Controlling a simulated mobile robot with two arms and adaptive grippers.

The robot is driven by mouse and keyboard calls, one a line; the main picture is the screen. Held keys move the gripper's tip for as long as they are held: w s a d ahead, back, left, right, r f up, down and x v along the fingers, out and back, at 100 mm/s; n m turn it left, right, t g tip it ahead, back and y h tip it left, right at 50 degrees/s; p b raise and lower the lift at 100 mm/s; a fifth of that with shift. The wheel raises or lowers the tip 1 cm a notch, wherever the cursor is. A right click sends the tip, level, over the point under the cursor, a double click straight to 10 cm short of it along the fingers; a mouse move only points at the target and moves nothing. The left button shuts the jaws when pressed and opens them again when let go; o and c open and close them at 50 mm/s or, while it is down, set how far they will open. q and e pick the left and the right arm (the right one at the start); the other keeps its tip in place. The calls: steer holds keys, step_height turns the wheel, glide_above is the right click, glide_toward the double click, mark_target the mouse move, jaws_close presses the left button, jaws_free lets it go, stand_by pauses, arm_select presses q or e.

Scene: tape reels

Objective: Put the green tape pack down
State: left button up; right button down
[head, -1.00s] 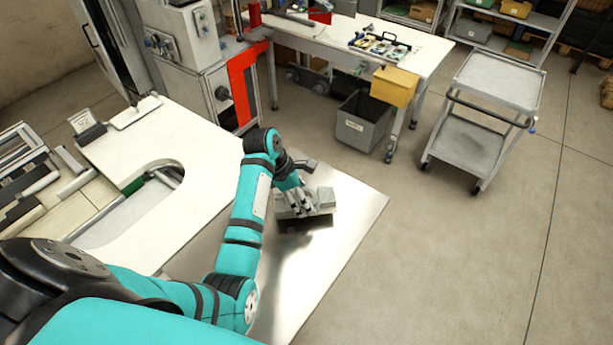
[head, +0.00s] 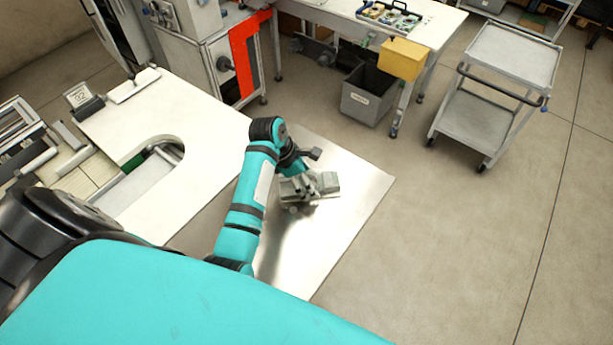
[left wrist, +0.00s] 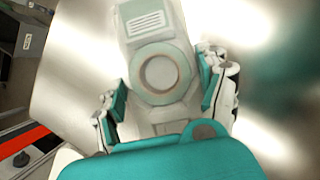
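The green tape pack (left wrist: 165,98) shows in the left wrist view as a pale green ring with a round hole, joined to a pale block with a label. In the head view it is a small grey-green shape (head: 327,182) on the shiny metal plate (head: 345,205). My left gripper (left wrist: 164,95) has its teal-padded fingers on either side of the pack, with narrow gaps showing, so it looks open around it. In the head view the left gripper (head: 303,190) covers part of the pack. The pack's underside is hidden. My right gripper is out of view.
A white table with a U-shaped cutout (head: 205,110) stands left of the plate. Behind are a workbench (head: 345,20) with a yellow bin (head: 404,59), a grey bin (head: 368,95) and a grey cart (head: 510,55). The plate's right and front parts are clear.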

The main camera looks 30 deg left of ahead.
arm_select(q)
steer(key=o, duration=0.4)
steer(key=shift+w+a+f, duration=0.1)
steer(key=shift+w, duration=0.05)
steer(key=shift+o, duration=0.3)
steer(key=shift+w, duration=0.1)
steer(key=shift+r, duration=0.45)
steer(key=b+v, duration=0.1)
steer(key=v, duration=0.5)
steer(key=shift+a+r+b, duration=0.2)
steer(key=shift+r+b, duration=0.1)
steer(key=shift+b, duration=0.1)
steer(key=p+v, duration=0.1)
steer(key=v, duration=0.4)
steer(key=shift+p, duration=0.4)
steer(key=shift+d, duration=0.15)
